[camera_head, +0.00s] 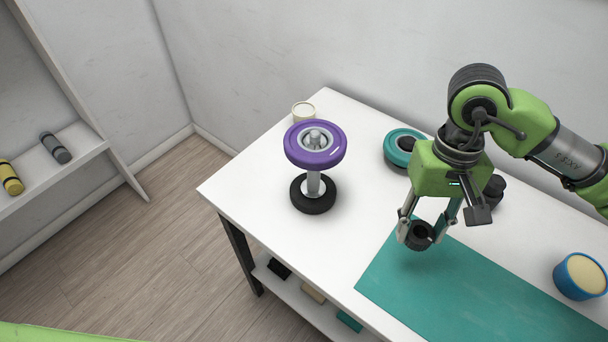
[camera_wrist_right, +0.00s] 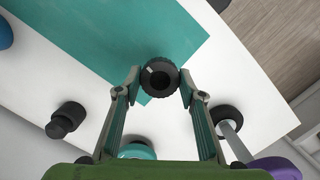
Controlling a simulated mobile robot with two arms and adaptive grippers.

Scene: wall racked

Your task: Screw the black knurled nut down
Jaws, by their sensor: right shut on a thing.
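The black knurled nut (camera_head: 419,236) is a ring with a hole through it. My right gripper (camera_head: 420,232) is shut on it and holds it above the near left part of the teal mat. The nut also shows between the fingertips in the right wrist view (camera_wrist_right: 160,78). A post (camera_head: 314,181) with a purple ring (camera_head: 316,146) near its top stands on a black round base (camera_head: 313,196), left of the gripper and apart from it. A metal tip sticks up through the purple ring's middle. My left gripper is not in view.
A teal ring (camera_head: 401,146) lies behind the gripper. A black stepped part (camera_wrist_right: 66,119) stands nearby. The teal mat (camera_head: 480,295) is bare.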

